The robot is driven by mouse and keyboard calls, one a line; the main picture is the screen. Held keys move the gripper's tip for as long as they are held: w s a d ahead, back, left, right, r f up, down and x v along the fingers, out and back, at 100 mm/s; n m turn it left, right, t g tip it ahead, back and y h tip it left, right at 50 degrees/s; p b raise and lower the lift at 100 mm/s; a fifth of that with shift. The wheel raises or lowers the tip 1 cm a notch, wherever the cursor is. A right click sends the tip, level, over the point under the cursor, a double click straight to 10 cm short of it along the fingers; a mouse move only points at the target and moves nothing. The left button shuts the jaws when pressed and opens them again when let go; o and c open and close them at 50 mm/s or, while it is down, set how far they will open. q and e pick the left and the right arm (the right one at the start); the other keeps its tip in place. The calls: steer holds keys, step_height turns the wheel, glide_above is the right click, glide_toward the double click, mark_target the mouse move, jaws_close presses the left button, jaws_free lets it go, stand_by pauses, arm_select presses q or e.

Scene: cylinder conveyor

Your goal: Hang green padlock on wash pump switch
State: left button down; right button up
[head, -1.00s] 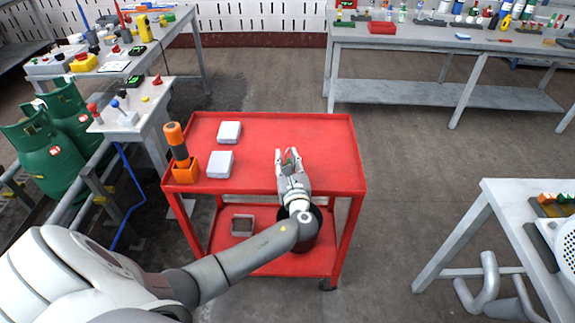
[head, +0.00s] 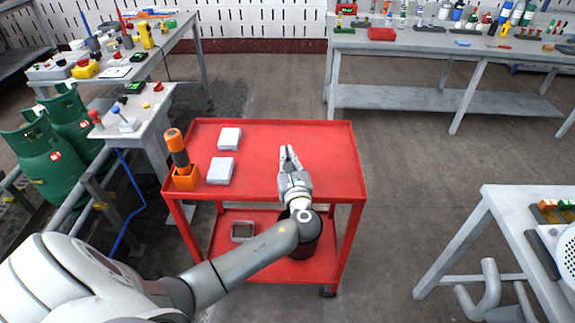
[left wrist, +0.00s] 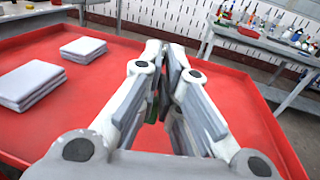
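My left gripper (head: 288,153) is over the right part of the red cart's top (head: 262,165), its fingers drawn close together. In the left wrist view (left wrist: 165,58) a thin dark-green sliver (left wrist: 152,106) shows between the fingers; it looks like the green padlock, mostly hidden by them. I cannot tell which control is the wash pump switch. A yellow box with a red button (head: 86,68) is on the bench behind. My right gripper is not in view.
Two white stacks (head: 229,138) (head: 220,171) and an orange holder with an orange-and-black tool (head: 185,178) occupy the cart's left side. Green gas cylinders (head: 50,150) stand behind a rail at left. Benches stand at back right (head: 440,44) and right (head: 520,225).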

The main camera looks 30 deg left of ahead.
arm_select(q)
steer(key=s+d+r, duration=0.8)
steer(key=s+r, duration=0.1)
steer(key=s, duration=0.1)
steer(key=shift+s+d, duration=0.25)
steer(key=shift+d, duration=0.05)
stand_by(0.4)
